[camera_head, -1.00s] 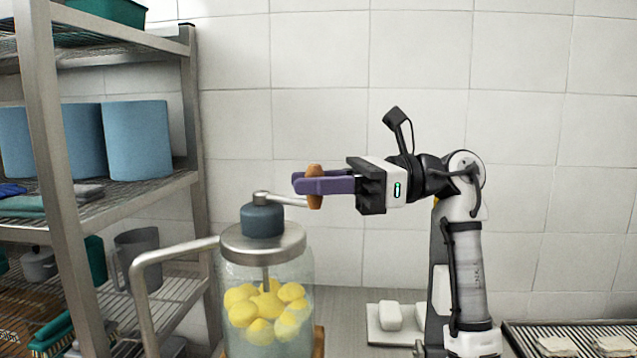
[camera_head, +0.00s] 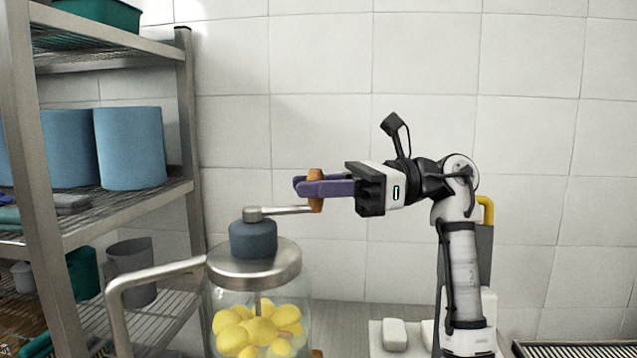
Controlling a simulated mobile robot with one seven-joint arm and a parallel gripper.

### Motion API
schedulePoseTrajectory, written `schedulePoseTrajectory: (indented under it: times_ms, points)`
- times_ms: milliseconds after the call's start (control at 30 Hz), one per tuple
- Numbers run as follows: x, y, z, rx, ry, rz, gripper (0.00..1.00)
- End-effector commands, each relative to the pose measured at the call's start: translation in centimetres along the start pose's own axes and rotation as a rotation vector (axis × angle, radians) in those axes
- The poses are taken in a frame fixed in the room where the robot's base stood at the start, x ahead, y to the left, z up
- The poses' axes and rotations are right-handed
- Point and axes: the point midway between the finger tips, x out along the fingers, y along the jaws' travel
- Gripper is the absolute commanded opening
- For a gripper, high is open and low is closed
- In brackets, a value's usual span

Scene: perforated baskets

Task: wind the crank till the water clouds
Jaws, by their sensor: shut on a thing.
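A glass jar (camera_head: 306,308) with a metal lid (camera_head: 283,265) and a dark blue-grey gear housing (camera_head: 252,239) stands at the lower middle. A metal crank (camera_head: 283,210) reaches right from the housing top and ends in an upright orange-brown knob (camera_head: 316,203). My gripper (camera_head: 305,186) comes from the right, its purple fingers shut around the knob. Several yellow round pieces (camera_head: 262,330) lie in the jar around a central shaft. The liquid around them looks clear, and its surface is hard to make out. The jar's base is cut off by the frame.
A metal shelf rack (camera_head: 182,110) with blue rolls (camera_head: 130,148) and a grey jug (camera_head: 131,268) stands at left. A metal handle bar (camera_head: 150,272) juts left beside the jar. White blocks (camera_head: 394,334) lie at lower right. The wall behind is bare tile.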

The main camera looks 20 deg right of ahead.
Motion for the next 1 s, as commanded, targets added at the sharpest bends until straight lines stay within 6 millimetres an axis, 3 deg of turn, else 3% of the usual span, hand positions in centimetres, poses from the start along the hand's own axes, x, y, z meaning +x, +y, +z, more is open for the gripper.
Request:
schedulePoseTrajectory:
  times_ms: [67, 400, 1000]
  points:
    - [0.2, -0.9, 0.8, 0.008, 0.0, 0.073, 0.0]
    - [0.8, -2.9, 0.3, 0.004, 0.006, 0.336, 0.0]
    - [1.5, -4.0, -0.2, 0.002, 0.013, 0.51, 0.0]
